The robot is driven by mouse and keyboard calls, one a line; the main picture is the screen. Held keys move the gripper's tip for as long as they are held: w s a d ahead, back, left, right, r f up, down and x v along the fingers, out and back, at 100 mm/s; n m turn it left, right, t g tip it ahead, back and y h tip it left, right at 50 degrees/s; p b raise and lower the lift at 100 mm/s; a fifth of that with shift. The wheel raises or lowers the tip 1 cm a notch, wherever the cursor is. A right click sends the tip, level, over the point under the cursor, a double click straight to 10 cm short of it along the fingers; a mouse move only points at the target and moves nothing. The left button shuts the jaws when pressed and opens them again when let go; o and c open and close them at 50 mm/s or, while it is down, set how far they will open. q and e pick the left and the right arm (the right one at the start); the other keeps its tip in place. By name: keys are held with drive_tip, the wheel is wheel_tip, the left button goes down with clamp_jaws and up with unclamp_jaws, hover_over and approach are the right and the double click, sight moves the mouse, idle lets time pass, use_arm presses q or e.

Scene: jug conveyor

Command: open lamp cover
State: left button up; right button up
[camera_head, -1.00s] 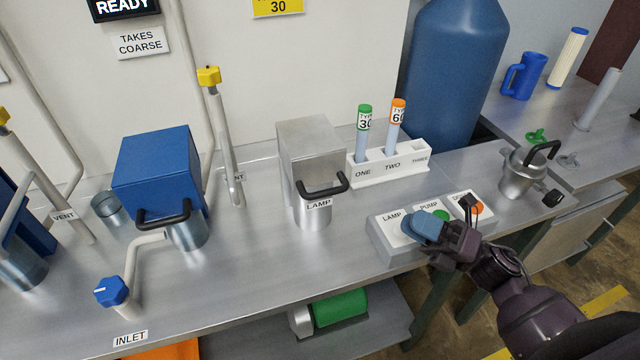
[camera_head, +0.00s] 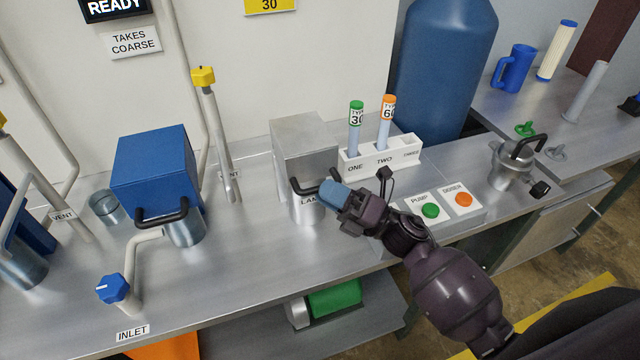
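The lamp cover (camera_head: 303,143) is a grey metal box with a black bar handle (camera_head: 298,190) at its lower front. It sits down over a metal cylinder labelled LAMP (camera_head: 306,213). My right gripper (camera_head: 335,196) has blue fingertips and is at the right end of the handle, hiding part of the handle and label. I cannot tell whether it touches the handle, or whether its fingers are open or shut. My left gripper is not in view.
A blue box cover (camera_head: 155,172) with a similar handle stands left. A white rack (camera_head: 410,152) with two tubes is behind right. A button panel (camera_head: 447,217) lies right, partly hidden by my arm. A metal jug (camera_head: 510,168) stands further right.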

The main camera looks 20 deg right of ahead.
drive_tip(key=shift+x, duration=1.1)
drive_tip(key=shift+c, duration=0.4)
clamp_jaws()
drive_tip(key=shift+r, duration=0.1)
